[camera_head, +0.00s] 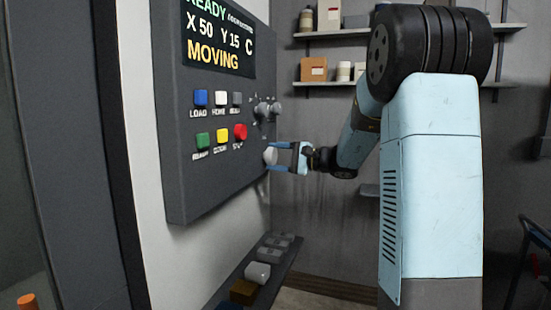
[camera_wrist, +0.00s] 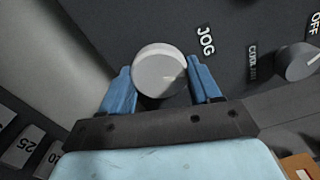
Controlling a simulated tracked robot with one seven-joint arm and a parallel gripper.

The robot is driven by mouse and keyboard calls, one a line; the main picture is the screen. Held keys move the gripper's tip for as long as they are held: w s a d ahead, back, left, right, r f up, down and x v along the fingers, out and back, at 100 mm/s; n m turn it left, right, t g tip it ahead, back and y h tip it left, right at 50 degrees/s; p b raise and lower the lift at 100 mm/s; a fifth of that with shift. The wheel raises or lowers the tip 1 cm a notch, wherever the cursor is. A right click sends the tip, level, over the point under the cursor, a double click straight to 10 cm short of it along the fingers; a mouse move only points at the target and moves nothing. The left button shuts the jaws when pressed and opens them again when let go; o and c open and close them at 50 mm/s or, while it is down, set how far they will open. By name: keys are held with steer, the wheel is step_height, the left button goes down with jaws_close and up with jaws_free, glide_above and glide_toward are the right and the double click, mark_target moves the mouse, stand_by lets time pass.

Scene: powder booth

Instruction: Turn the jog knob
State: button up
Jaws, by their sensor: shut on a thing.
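The jog knob (camera_head: 270,156) is a round, pale grey knob low on the right side of the dark control panel (camera_head: 190,190). In the wrist view the knob (camera_wrist: 159,70) sits between the two blue fingers, with the word JOG on the panel to its right. My gripper (camera_head: 272,157) reaches it from the right and is shut on the knob, one finger on either side. It also shows in the wrist view (camera_wrist: 160,88). The panel screen (camera_head: 218,40) reads READY, X 50 Y 15 and MOVING.
Coloured buttons, among them a red one (camera_head: 240,132), are left of the knob. Another grey knob (camera_wrist: 298,64), near OFF, is to the right in the wrist view. A narrow ledge (camera_head: 222,292) with several small blocks lies below the panel. Shelves (camera_head: 300,84) hang behind.

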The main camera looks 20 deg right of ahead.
steer(key=m, duration=0.4)
steer(key=shift+d+f+m, duration=0.15)
steer(key=shift+m, duration=2.05)
steer(key=o, duration=0.8)
steer(key=shift+f, duration=0.1)
steer(key=shift+c, duration=0.2)
steer(key=o, duration=0.3)
steer(key=v, duration=1.3)
steer(key=shift+s+d, duration=0.2)
steer(key=shift+d, duration=0.05)
